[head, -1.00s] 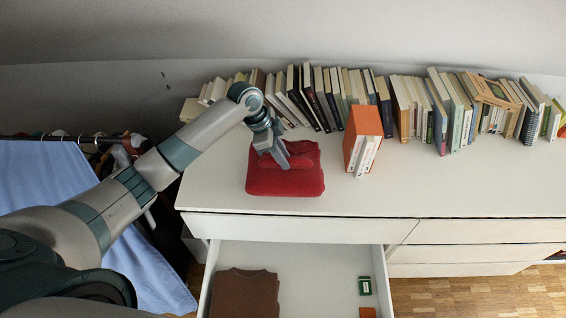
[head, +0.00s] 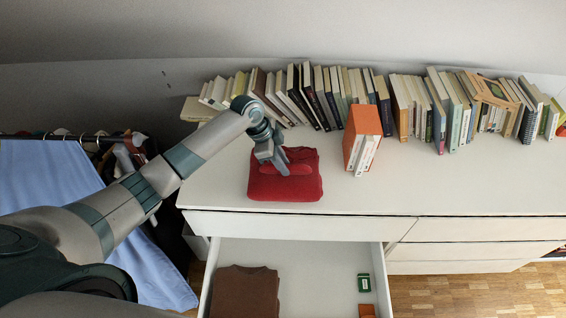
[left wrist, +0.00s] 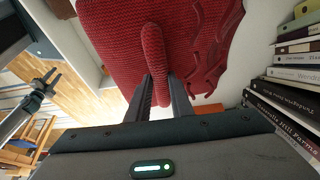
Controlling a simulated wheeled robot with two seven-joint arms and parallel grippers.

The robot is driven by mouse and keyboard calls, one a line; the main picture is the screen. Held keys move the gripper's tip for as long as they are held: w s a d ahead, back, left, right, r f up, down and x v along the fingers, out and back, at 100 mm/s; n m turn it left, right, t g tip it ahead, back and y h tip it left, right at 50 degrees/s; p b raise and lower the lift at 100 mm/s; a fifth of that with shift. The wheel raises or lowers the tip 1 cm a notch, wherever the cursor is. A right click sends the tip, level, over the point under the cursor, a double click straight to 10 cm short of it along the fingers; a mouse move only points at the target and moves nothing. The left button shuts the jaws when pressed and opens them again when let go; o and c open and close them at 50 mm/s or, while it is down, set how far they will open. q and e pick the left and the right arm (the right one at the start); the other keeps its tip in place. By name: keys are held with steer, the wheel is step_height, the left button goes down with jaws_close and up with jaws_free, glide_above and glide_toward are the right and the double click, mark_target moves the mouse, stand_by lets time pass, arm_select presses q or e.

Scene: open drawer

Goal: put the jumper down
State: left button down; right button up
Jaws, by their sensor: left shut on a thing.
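The red folded jumper (head: 285,188) rests on the white dresser top, left of the orange book. My left gripper (head: 284,170) points down onto it from the left. In the left wrist view the two fingers (left wrist: 160,92) are shut on a raised fold of the jumper (left wrist: 112,48). The underside of the jumper is hidden, so I cannot tell how fully it lies on the surface. My right gripper is not in view.
A row of books (head: 330,95) stands along the back wall, and an orange book (head: 363,130) with others stands just right of the jumper. The open drawer (head: 325,265) below holds a brown garment (head: 246,292) and a small green box (head: 364,283). The dresser top (head: 450,190) is clear at right.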

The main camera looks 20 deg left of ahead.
arm_select(q)
steer(key=c, duration=1.6)
jaws_free()
steer(key=shift+o, duration=0.2)
steer(key=shift+r, duration=0.1)
steer(key=shift+a+r, duration=0.25)
steer(key=shift+r, duration=0.35)
steer(key=b+v, duration=0.3)
steer(key=v, duration=0.7)
steer(key=shift+r, duration=0.3)
steer(key=shift+s+a, duration=0.1)
